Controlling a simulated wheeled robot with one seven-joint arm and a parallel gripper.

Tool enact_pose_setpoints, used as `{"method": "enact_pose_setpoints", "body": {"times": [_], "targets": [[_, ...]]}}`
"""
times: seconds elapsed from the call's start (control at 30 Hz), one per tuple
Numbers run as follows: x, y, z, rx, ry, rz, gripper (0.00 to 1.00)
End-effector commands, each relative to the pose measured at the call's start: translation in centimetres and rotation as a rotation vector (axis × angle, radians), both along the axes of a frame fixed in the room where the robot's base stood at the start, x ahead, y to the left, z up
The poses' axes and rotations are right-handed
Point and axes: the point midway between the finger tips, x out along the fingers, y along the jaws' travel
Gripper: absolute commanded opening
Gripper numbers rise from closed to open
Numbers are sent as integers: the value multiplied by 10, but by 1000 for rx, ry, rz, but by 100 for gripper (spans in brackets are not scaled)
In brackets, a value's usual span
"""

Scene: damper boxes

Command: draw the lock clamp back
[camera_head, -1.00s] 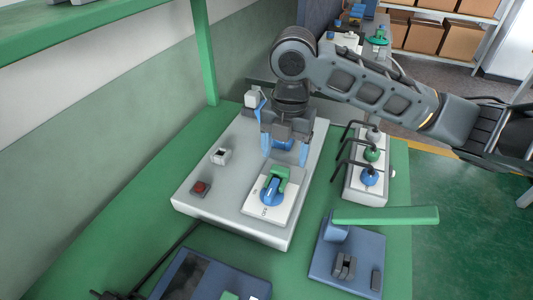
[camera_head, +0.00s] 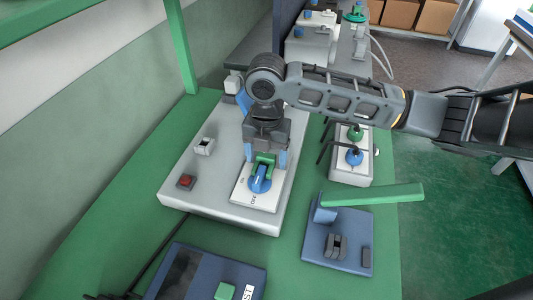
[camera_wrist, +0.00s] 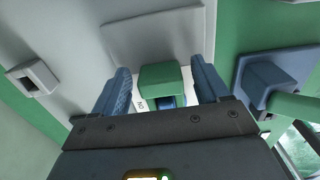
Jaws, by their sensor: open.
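The lock clamp (camera_head: 264,161) is a green piece at the far end of a blue rotary knob (camera_head: 260,181). The knob sits on a white plate (camera_head: 243,197) with printed markings, on the grey box (camera_head: 190,192). My gripper (camera_head: 266,158) points down over the clamp, with one blue finger on each side of it. In the wrist view the green clamp (camera_wrist: 163,79) lies between the two open fingers, with a gap on both sides. The knob is mostly hidden behind the clamp there.
A box with coloured knobs (camera_head: 350,175) stands to the right. A blue base with a long green lever (camera_head: 372,194) is front right, and a dark blue panel (camera_head: 208,271) in front.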

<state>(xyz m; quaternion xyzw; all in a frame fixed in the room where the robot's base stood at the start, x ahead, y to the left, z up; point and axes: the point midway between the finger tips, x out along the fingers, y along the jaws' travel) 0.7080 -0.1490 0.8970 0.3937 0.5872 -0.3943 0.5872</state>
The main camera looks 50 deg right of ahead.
Motion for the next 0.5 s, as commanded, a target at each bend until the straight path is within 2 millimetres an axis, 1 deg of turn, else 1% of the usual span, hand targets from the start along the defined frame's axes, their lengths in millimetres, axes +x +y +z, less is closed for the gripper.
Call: {"method": "enact_pose_setpoints", "body": {"times": [0.07, 0.1, 0.5], "targets": [[0, 0, 0, 0, 0, 0, 74], [0, 0, 0, 0, 0, 0, 73], [0, 0, 0, 1, 0, 0, 34]]}}
